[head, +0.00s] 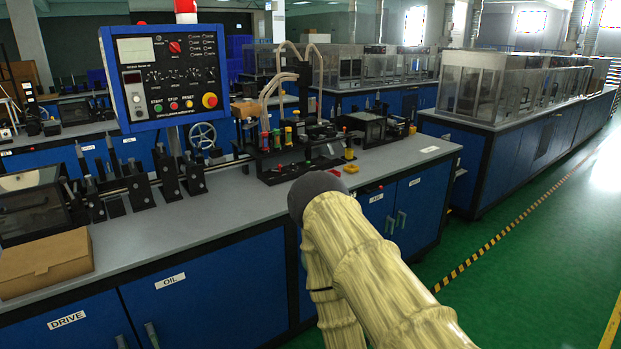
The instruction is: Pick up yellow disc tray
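No yellow disc tray can be made out with certainty in the head view. A small flat yellow piece (351,168) lies on the grey bench top, right of the black machine fixture. Another small yellow part (349,154) stands just behind it at the fixture's edge. Both are too small to tell whether either is a disc tray. My arm, in a cream sleeve with a dark rounded joint, rises from the bottom middle in front of the bench. My gripper is not in view, so its state and what it holds are hidden.
The grey bench top (180,222) carries a cardboard box (45,262) at left, black roller stands, a blue control panel (163,78) and the black fixture (290,165). A small red piece (335,173) lies near the yellow one. Green floor (530,270) is open at right.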

